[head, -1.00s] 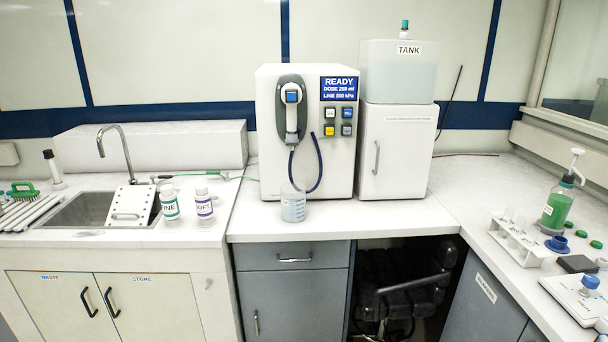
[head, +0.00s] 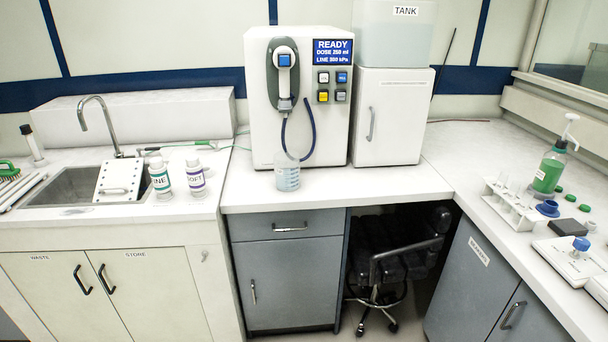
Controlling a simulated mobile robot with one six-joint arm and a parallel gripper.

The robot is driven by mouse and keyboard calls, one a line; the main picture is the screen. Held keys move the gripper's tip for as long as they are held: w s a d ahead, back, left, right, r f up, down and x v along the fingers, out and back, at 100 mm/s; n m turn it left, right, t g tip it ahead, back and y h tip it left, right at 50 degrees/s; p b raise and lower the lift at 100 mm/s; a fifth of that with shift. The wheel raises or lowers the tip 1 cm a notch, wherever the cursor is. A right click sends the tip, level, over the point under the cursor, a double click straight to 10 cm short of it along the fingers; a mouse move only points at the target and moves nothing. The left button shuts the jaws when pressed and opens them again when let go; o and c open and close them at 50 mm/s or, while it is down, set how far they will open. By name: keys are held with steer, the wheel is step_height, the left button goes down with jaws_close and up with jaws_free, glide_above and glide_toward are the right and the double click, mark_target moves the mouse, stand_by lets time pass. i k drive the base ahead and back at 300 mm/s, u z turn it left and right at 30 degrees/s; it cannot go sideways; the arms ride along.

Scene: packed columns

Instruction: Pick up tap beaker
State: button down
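A clear beaker (head: 288,175) with pale bluish contents or markings stands upright on the white counter (head: 258,199). It is directly in front of the white dispenser machine (head: 262,110), below its hanging handset (head: 284,75). The dispenser's blue screen (head: 333,51) reads READY, DOSE 250 ml, and a LINE value in kPa. My gripper is not in view.
A tank (head: 392,35) sits on a white cabinet (head: 388,120) right of the dispenser. Two labelled bottles (head: 160,180) (head: 195,178) stand left of the beaker by the sink (head: 70,187). A chair (head: 385,260) is under the counter. Counter right of the beaker is clear.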

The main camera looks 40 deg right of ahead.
mark_target(287, 165)
steer(key=z, duration=1)
steer(key=k, duration=0.9)
steer(key=i, duration=0.65)
steer(key=z, duration=0.05)
